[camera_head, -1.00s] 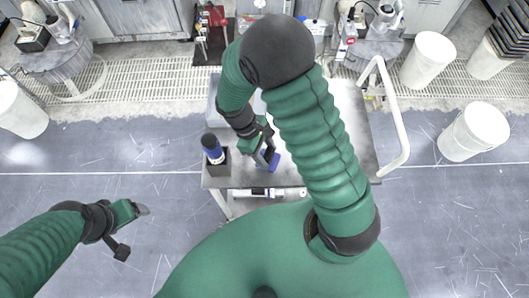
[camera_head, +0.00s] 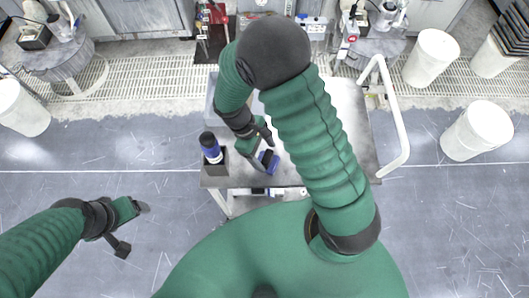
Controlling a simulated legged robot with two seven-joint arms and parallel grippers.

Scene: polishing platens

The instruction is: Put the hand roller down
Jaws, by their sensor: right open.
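The hand roller, as far as I can make out, is the small blue and dark object (camera_head: 270,161) near the front edge of the grey cart top (camera_head: 240,180). My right gripper (camera_head: 263,145) is open just behind and above it, with its fingers apart. I cannot tell whether a finger still touches the roller. My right arm hides much of the cart top. My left gripper (camera_head: 132,229) is open and empty over the floor to the left of the cart.
A blue bottle (camera_head: 210,147) stands in a black holder (camera_head: 216,166) at the cart's front left corner. A grey bin (camera_head: 212,105) is behind it. A white handle (camera_head: 397,120) rises at the right. White buckets (camera_head: 476,131) stand on the floor.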

